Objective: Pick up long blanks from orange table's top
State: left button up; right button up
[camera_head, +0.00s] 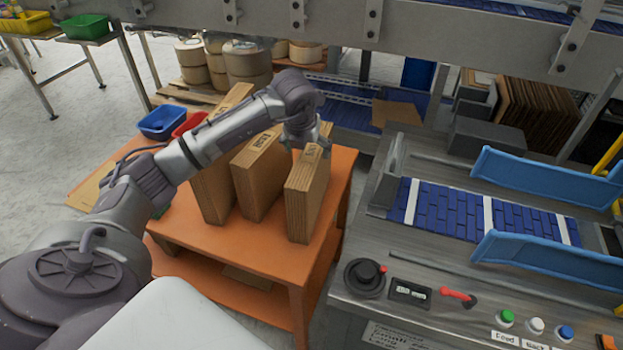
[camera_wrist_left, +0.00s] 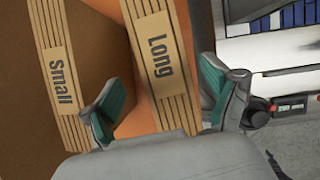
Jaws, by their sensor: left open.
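The long blanks (camera_head: 300,208) stand on edge as a brown cardboard stack at the right side of the orange table's top (camera_head: 262,243). Their "Long" label shows in the left wrist view (camera_wrist_left: 163,62). My left gripper (camera_head: 312,142) is just above this stack. In the left wrist view, its open teal-padded fingers (camera_wrist_left: 160,100) are on either side of the long blanks, one in the gap towards the small blanks. Whether the pads touch the cardboard is unclear. My right gripper is in neither view.
The small blanks (camera_wrist_left: 60,75) stand left of the long ones, and they also show in the head view (camera_head: 256,180). Another stack (camera_head: 211,192) stands farther left. Blue (camera_head: 162,122) and red bins are behind. A metal machine with a blue conveyor (camera_head: 455,213) is at right.

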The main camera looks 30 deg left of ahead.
aim_at(311, 153)
pick_arm(q)
jog(key=p+x, duration=0.1)
jog(key=x, duration=0.3)
jog(key=shift+w+d+f+p, duration=0.15)
jog(key=shift+w+f+p, duration=0.1)
jog(key=shift+w+p, duration=0.15)
jog(key=shift+w+f, duration=0.15)
jog(key=shift+f, duration=0.3)
jog(key=shift+r, duration=0.1)
grip_shut()
